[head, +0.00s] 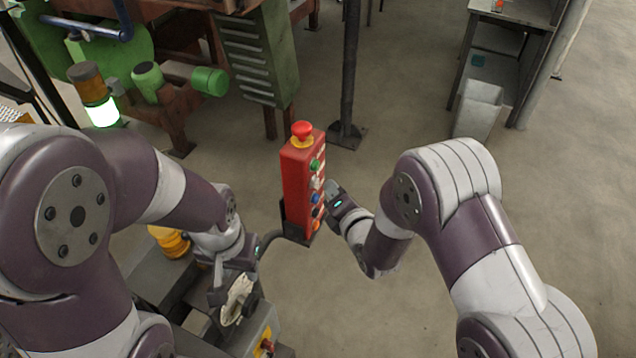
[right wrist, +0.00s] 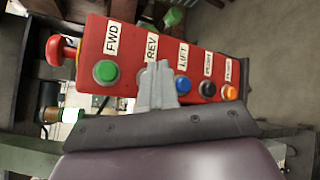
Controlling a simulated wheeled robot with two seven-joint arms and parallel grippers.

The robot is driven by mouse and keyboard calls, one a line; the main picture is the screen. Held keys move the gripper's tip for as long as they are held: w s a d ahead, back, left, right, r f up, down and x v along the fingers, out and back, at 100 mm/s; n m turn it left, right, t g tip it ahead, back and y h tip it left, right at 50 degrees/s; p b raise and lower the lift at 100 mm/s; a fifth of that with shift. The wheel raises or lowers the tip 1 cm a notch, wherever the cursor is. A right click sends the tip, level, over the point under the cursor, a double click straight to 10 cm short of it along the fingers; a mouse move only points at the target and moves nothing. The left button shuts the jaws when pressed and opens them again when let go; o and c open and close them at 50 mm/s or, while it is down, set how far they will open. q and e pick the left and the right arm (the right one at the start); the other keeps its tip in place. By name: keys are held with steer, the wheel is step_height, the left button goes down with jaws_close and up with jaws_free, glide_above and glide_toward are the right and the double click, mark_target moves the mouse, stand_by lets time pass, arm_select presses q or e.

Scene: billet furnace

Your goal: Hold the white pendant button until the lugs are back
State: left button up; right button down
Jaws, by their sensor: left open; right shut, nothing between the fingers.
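The red pendant box (head: 297,178) stands upright in mid-view, with a red mushroom knob on top and a column of coloured buttons on its right face. The white button (head: 316,183) sits below the green one. My right gripper (head: 329,188) is shut and empty, its fingertips at the white button's height. In the right wrist view, the shut fingers (right wrist: 157,85) cover the spot by the REV label, hiding the white button, so contact cannot be told. My left gripper (head: 232,296) is open at lower left, near a pale round part. I cannot make out the lugs.
A stack lamp (head: 101,110) with its green section lit stands at the left. Green and rust-brown machinery (head: 255,55) fills the back left. A dark post (head: 350,70) stands behind the pendant. A grey bin (head: 478,110) is at the right. The floor between is clear.

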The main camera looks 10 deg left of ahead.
steer(key=shift+d, duration=0.2)
steer(key=d, duration=0.1)
steer(key=s+d, duration=0.1)
steer(key=d, duration=0.2)
steer(key=shift+s+d, duration=0.35)
stand_by(0.6)
